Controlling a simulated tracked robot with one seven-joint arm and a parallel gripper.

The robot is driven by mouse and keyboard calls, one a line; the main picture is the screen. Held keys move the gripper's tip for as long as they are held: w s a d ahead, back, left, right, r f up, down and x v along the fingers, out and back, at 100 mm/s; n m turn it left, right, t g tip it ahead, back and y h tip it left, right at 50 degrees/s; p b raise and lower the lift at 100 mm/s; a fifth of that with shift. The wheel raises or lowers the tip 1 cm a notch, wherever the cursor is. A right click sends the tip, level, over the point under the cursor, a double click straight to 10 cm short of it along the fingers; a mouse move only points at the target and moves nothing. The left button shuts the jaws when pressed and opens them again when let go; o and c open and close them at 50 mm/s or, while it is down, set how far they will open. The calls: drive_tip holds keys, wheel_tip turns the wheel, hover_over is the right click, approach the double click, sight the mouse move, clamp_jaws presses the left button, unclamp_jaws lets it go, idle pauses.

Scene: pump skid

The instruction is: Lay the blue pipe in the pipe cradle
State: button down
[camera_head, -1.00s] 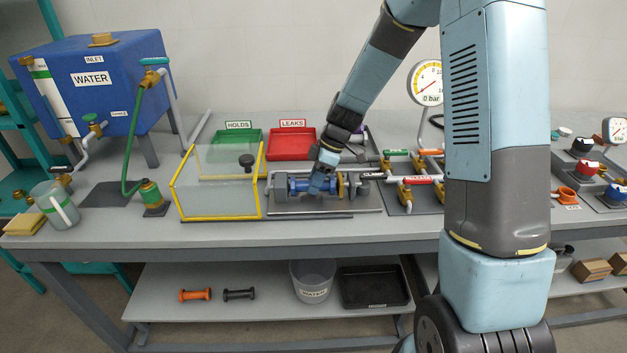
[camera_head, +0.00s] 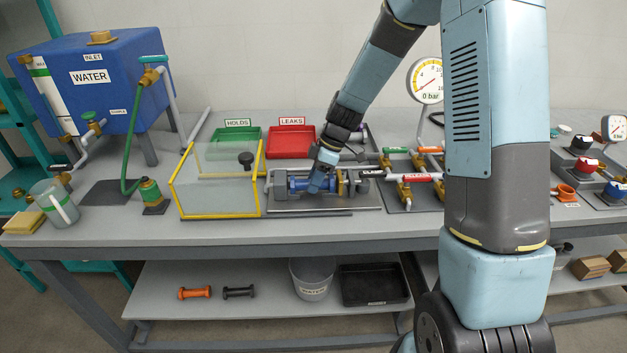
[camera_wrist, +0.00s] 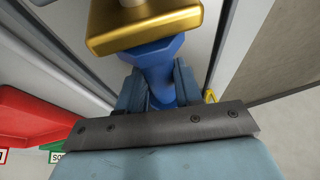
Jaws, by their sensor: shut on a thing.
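The blue pipe (camera_head: 300,184) lies level in the cradle assembly on the bench, between a grey block (camera_head: 280,186) on the left and a brass fitting (camera_head: 342,184) on the right. My gripper (camera_head: 318,186) comes down from above and is shut on the pipe near its right part. In the wrist view the blue pipe (camera_wrist: 158,62) runs between my blue fingers (camera_wrist: 158,90), with a brass piece (camera_wrist: 140,28) past its end. My fingers hide part of the pipe, and I cannot tell whether it rests fully on its supports.
A clear guard with a yellow frame (camera_head: 174,188) stands just left of the cradle. The green tray (camera_head: 236,152) and red tray (camera_head: 291,154) lie behind. Valves with a red handle (camera_head: 417,176) stand to the right. A clamp lever (camera_head: 371,173) is close on the right.

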drive_tip(key=c, duration=0.7)
unclamp_jaws()
drive_tip(key=shift+f, duration=0.1)
drive_tip(key=v, duration=1.4)
drive_tip(key=s+d+r+m+t+h, duration=0.1)
drive_tip(key=s+d+r+m, duration=0.3)
drive_tip(key=s, duration=0.5)
drive_tip(key=s+d+r+m+t+h, duration=0.2)
drive_tip(key=s+d+r+m+t, duration=0.1)
drive_tip(key=s+r+m, duration=0.2)
drive_tip(key=s+d+r+m+t+h, duration=0.1)
drive_tip(key=s+d+r+m+t, duration=0.2)
drive_tip(key=s+m, duration=0.5)
drive_tip(key=shift+s+d+r+h, duration=0.1)
drive_tip(key=shift+s+d+r, duration=0.3)
drive_tip(key=shift+s, duration=0.55)
drive_tip(key=shift+s+d+r+h, duration=0.1)
drive_tip(key=shift+s+d+r, duration=0.1)
drive_tip(key=shift+s+r, duration=0.55)
drive_tip(key=shift+s+d+r+h, duration=0.1)
drive_tip(key=shift+s+d+r, duration=0.15)
drive_tip(key=shift+s, duration=0.9)
